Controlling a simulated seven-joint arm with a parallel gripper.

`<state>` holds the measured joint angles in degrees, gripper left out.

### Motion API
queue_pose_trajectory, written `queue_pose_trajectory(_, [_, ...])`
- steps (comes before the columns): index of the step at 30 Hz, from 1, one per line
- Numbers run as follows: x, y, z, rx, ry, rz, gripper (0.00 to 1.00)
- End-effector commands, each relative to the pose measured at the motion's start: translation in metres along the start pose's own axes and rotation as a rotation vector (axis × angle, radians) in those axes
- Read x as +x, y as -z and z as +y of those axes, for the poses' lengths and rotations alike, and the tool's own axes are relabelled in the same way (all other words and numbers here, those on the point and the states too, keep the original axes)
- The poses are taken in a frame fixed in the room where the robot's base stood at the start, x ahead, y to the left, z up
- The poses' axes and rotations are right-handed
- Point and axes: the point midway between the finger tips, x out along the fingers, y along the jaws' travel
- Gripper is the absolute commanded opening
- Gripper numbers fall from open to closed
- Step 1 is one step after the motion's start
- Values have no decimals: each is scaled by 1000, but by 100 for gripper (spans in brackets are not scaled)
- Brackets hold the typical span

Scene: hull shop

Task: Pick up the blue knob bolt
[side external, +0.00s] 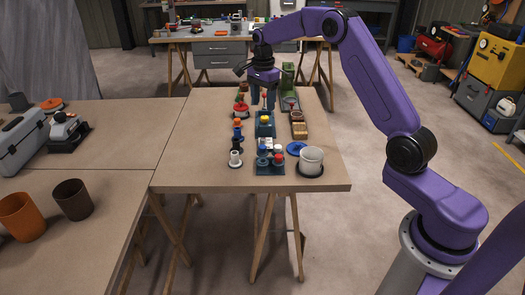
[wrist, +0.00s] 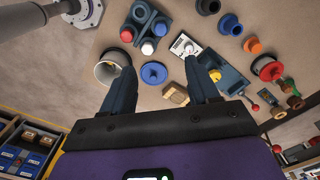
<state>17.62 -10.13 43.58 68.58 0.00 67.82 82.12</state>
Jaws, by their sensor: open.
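A small blue knob bolt (side external: 238,133) stands in the row of small parts on the left side of the work table. In the wrist view it is a dark blue knob on a wider round base (wrist: 229,23). A blue round-topped piece (wrist: 160,28) also sits in the blue holder (wrist: 141,12), beside white and red ones. My gripper (side external: 263,104) is open and empty, pointing down above the middle of the table. In the wrist view its fingers are spread wide (wrist: 160,65), with the knob bolt beyond them at upper right.
A blue fixture with a yellow knob (wrist: 214,75) stands below my gripper. Orange (wrist: 252,45) and red (wrist: 267,68) pieces stand close to the knob bolt.

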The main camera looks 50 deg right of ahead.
Motion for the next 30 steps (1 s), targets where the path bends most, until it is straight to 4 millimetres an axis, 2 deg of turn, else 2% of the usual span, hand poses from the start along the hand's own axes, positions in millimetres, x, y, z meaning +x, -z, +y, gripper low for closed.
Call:
queue_pose_trajectory(5, [22,2,1,11,-6,-1,60])
queue_pose_trajectory(18, [102,1,1,7,-4,0,60])
queue_pose_trajectory(30, [136,1,0,7,-2,0,60])
